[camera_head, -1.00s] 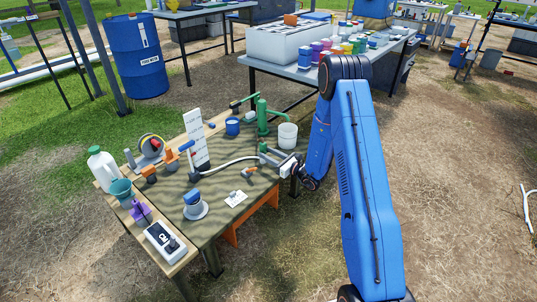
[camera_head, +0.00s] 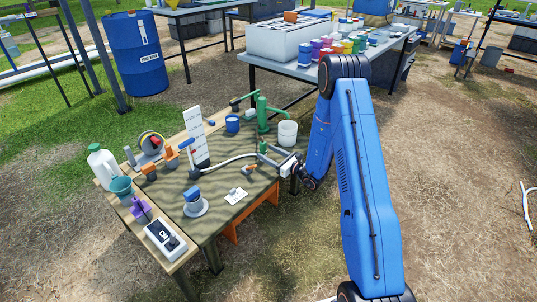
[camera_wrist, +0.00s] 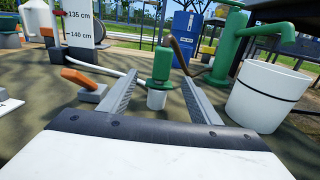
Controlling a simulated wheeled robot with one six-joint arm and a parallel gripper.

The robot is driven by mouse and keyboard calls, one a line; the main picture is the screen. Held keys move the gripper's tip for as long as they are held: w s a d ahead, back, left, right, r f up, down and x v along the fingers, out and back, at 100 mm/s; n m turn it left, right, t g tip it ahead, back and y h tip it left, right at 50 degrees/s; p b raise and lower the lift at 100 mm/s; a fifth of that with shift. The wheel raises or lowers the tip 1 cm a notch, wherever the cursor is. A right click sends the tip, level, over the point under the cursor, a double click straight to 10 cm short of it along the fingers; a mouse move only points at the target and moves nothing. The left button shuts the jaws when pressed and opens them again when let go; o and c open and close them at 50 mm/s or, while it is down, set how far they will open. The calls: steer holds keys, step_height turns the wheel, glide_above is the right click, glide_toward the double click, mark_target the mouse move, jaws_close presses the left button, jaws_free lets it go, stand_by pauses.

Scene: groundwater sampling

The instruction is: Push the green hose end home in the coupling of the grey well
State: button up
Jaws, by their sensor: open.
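My gripper (camera_wrist: 160,78) is open, its two grey fingers spread above the mat. Between them, near the tips, is a green hose end (camera_wrist: 161,66) with a white lower part. I cannot tell whether a finger touches it. A white hose (camera_wrist: 98,62) curves to it from the left. That hose also shows in the head view (camera_head: 228,159), running from a grey upright (camera_head: 194,172) with a blue T-handle, probably the grey well. The coupling is not clearly visible. In the head view, my gripper (camera_head: 272,156) partly hides the hose end.
A green hand pump (camera_wrist: 232,45) and a white bucket (camera_wrist: 268,95) stand close on the right. A grey block with an orange handle (camera_wrist: 88,78) lies left of my fingers. A marked white board (camera_wrist: 78,20) stands behind. The mat (camera_head: 230,215) is partly clear in front.

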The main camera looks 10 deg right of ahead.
steer(key=v, duration=1.7)
steer(key=shift+r, duration=0.1)
